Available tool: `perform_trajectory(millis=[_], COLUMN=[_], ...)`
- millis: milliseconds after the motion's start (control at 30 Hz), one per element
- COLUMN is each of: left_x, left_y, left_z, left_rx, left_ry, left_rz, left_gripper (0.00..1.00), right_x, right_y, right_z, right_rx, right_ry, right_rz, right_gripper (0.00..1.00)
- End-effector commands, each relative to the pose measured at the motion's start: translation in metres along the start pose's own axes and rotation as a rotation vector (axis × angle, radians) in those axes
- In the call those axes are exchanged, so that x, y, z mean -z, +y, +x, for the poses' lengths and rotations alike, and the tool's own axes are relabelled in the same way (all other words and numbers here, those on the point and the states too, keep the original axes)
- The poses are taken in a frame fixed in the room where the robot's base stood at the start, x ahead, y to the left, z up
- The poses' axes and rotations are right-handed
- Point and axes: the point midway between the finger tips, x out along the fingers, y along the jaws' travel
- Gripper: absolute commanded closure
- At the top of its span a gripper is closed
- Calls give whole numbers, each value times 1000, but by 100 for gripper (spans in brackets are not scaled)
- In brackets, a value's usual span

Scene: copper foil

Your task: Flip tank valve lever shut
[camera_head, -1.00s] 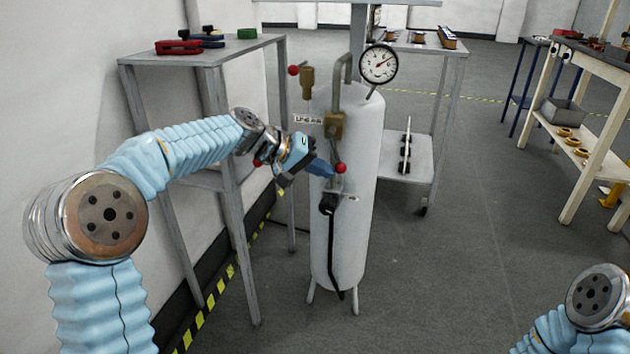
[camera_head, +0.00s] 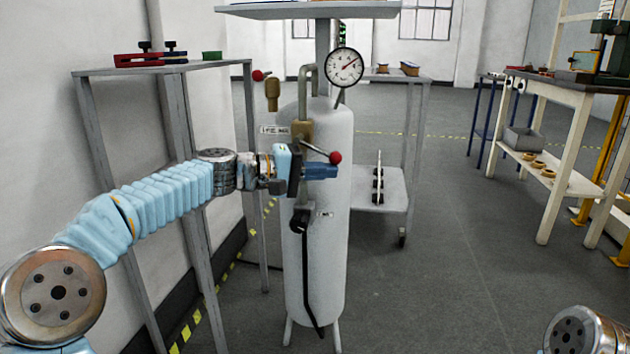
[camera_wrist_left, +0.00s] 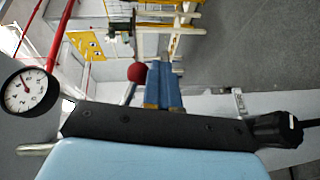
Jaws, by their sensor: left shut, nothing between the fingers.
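The white upright tank (camera_head: 325,240) stands in the middle of the head view. A brass valve (camera_head: 302,133) sits on its upper front. The valve's lever (camera_head: 318,148) slants down to the right and ends in a red ball (camera_head: 335,157). My left gripper (camera_head: 334,171) is shut and empty, its blue fingers just below the ball; I cannot tell whether they touch. In the left wrist view the red ball (camera_wrist_left: 137,72) is right beside the blue fingers (camera_wrist_left: 163,85). My right gripper is out of view.
A pressure gauge (camera_head: 344,67) tops the tank. A second red ball (camera_head: 258,75) and a brass fitting (camera_head: 272,95) are at its upper left. A grey table (camera_head: 90,72) stands left, a workbench (camera_head: 560,95) right. Floor (camera_head: 430,270) right of the tank is clear.

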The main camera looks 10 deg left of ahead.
Motion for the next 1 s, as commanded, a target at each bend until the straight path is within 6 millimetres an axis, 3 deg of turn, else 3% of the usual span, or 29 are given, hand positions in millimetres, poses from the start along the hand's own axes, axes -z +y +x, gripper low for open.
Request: perform_trajectory(millis=[400,1000], left_x=[-4,-5], left_y=[20,24], left_z=[9,10], left_rx=[-1,-1], left_ry=[-1,-2], left_rz=[2,2], left_gripper=[100,100], right_x=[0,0], right_y=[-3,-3], right_z=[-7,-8], right_rx=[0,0], right_ry=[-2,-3], right_rz=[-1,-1], right_gripper=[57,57])
